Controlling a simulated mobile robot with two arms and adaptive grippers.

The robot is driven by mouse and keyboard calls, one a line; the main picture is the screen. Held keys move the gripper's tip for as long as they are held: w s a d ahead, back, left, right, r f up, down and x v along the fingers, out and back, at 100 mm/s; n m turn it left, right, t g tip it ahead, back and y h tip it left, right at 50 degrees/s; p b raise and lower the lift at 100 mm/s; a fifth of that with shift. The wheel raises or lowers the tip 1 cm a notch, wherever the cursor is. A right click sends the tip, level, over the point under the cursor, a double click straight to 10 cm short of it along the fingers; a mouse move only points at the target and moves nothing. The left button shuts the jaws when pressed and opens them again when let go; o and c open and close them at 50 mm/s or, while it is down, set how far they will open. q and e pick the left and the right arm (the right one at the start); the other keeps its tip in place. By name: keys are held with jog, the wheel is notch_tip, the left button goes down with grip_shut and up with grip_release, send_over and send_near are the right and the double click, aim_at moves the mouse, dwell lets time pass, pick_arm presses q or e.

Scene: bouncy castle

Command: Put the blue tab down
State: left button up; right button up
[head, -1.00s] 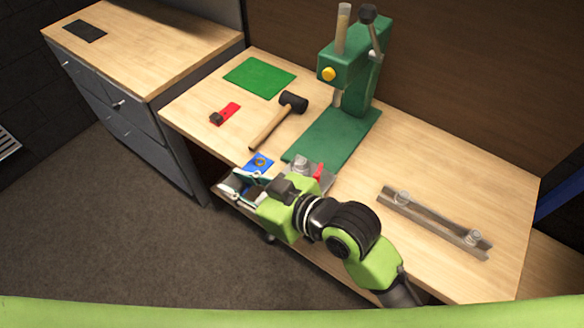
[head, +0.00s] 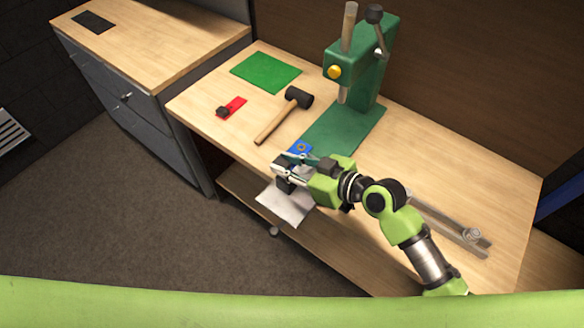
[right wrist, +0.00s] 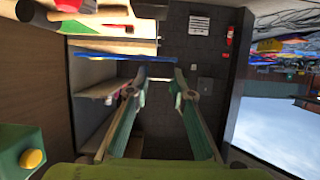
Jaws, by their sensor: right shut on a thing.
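The blue tab (head: 300,147) is a small flat blue piece with a tan round mark. My right gripper (head: 281,167) is shut on it at the table's front edge, in front of the green press base. In the right wrist view, a thin blue strip (right wrist: 115,57), apparently the tab nearly edge-on, lies at the tips of the two fingers (right wrist: 154,80). Part of the tab is hidden behind the gripper in the head view. I cannot tell whether it touches the table. My left gripper is not in view.
The green press (head: 352,70) stands behind. A mallet (head: 284,115), a red tab (head: 232,107) and a green sheet (head: 265,72) lie on the table (head: 215,85). A metal rail (head: 455,226) lies at right. A pale sheet (head: 285,207) shows below my gripper, its support unclear.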

aim_at(292, 168)
jog(key=shift+w+d+f, duration=0.3)
jog(key=shift+w+f, duration=0.05)
jog(key=shift+f, duration=0.2)
jog(key=f, duration=0.3)
jog(key=shift+w+d+p, duration=0.4)
jog(key=shift+f, duration=0.45)
jog(key=o, duration=1.1)
jog(key=shift+f, duration=0.1)
